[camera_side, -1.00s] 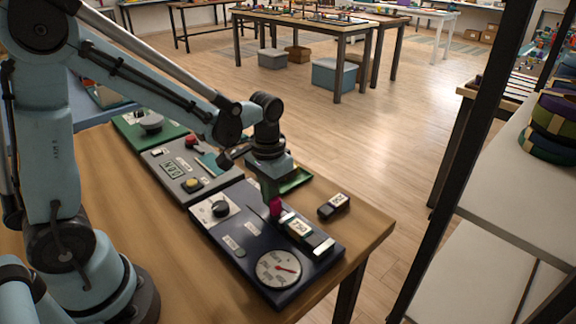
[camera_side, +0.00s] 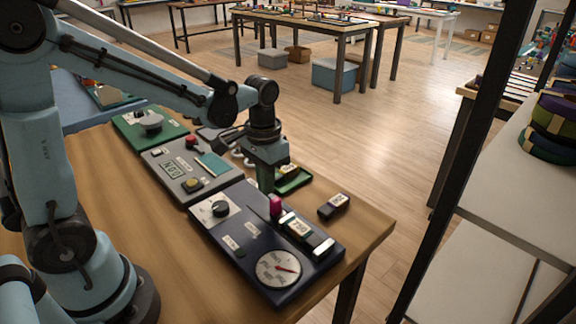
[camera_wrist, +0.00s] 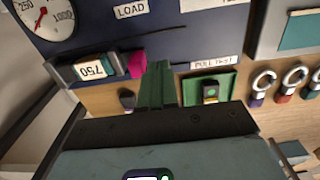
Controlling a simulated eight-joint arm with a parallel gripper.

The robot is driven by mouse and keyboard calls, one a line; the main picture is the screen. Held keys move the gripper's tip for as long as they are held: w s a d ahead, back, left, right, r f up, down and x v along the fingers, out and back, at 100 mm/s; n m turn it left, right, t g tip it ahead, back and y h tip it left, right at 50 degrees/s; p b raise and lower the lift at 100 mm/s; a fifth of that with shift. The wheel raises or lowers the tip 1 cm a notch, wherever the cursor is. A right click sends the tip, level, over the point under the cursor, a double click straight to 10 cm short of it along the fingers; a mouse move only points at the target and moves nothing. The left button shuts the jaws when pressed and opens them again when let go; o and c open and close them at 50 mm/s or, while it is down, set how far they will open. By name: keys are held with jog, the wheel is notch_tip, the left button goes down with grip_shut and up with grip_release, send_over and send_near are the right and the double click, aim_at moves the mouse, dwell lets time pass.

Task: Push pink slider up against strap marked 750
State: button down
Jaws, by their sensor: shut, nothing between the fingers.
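In the wrist view my gripper (camera_wrist: 160,68) is just right of the slider, with a narrow gap at most.
The dark blue panel (camera_side: 240,258) carries a dial (camera_side: 279,268), a knob (camera_side: 220,208) and labels. A small labelled block (camera_side: 334,205) lies on the table beside it. A green tray (camera_side: 293,180) is behind my gripper. A grey panel (camera_side: 170,158) and a green panel stand further left.

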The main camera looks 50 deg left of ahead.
notch_tip(320, 180, up, 8)
jog(key=shift+r, duration=0.15)
dwell(0.5)
jog(key=s+d+f+t, duration=0.1)
jog(key=s+t, duration=0.5)
jog(key=t, duration=0.1)
jog(key=shift+f, duration=0.4)
